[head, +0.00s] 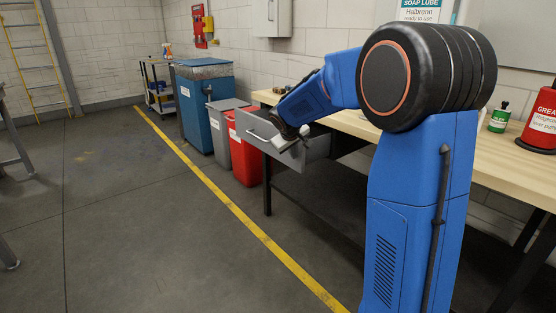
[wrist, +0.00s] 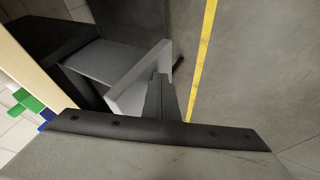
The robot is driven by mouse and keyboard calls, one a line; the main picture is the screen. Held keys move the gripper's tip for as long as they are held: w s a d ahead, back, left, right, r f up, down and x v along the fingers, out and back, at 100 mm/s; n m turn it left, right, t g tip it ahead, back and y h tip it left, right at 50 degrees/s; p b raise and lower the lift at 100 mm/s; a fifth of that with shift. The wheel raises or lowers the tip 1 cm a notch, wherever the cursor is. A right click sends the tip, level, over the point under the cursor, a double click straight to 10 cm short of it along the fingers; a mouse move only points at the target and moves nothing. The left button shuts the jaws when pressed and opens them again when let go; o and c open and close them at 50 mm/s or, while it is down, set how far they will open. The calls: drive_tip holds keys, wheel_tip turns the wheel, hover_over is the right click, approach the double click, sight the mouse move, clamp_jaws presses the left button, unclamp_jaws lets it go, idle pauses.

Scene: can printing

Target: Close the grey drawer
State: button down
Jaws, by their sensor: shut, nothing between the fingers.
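The grey drawer (head: 282,152) is pulled out from under the wooden workbench, with its front panel and bar handle facing the floor area. In the wrist view its light grey front panel (wrist: 136,82) stands at the outer end of the open drawer. The dark handle (wrist: 178,63) shows on the outer side. My gripper (head: 303,132) is at the top of the drawer front, near its right end. In the wrist view my gripper's fingers (wrist: 161,92) are together and empty, beside the panel and overlapping its near end. I cannot tell whether they touch it.
The workbench (head: 345,121) runs along the wall. A red bin (head: 243,158), a grey bin (head: 220,140) and a blue bin (head: 205,105) stand left of the drawer. A yellow line (head: 240,218) crosses the floor. The floor in front of the drawer is clear.

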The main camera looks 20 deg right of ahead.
sight(317, 145)
drive_tip(key=w+d, duration=0.1)
drive_tip(key=d, duration=0.3)
drive_tip(key=w+d, duration=0.1)
drive_tip(key=d, duration=0.3)
drive_tip(key=w+d, duration=0.2)
drive_tip(key=d, duration=0.2)
drive_tip(key=shift+d, duration=0.2)
drive_tip(key=shift+a, duration=0.1)
